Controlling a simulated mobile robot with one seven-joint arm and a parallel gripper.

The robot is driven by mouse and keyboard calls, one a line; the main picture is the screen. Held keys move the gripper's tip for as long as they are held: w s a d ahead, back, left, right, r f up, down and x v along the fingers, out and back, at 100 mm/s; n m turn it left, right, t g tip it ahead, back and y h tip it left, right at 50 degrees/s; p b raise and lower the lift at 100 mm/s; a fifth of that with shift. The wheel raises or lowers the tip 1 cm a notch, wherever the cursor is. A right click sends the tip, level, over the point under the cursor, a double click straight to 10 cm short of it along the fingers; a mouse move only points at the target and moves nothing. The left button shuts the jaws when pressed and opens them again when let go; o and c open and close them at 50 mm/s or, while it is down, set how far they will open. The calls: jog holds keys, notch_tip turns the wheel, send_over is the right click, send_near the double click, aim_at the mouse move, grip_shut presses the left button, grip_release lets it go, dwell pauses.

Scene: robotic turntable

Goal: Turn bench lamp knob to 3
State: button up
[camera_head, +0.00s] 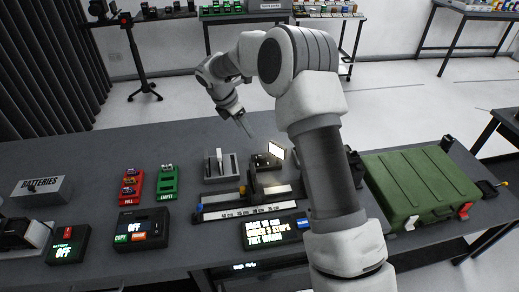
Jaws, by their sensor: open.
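A small lamp with a bright white lit panel (276,150) stands near the back edge of the grey bench, on a dark box-like base (262,161). I take it for the bench lamp. Its knob and any numbers are too small to make out. My gripper (246,127) points down in the air behind and to the left of the lamp in the picture. It is open, with nothing visible between the fingers, and appears apart from the lamp. My arm covers the bench to the right of the lamp.
A ruled rail (245,211) and a text display (275,232) lie in front of the lamp. A grey holder (221,169) stands left of it. Red (132,187) and green (168,182) battery trays are further left. A green case (420,188) lies right of my arm.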

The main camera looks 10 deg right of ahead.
aim_at(261, 156)
jog(key=p+x, duration=0.1)
jog(key=x, duration=1.6)
jog(key=shift+d+f, duration=0.1)
jog(key=shift+f, duration=0.1)
grip_shut()
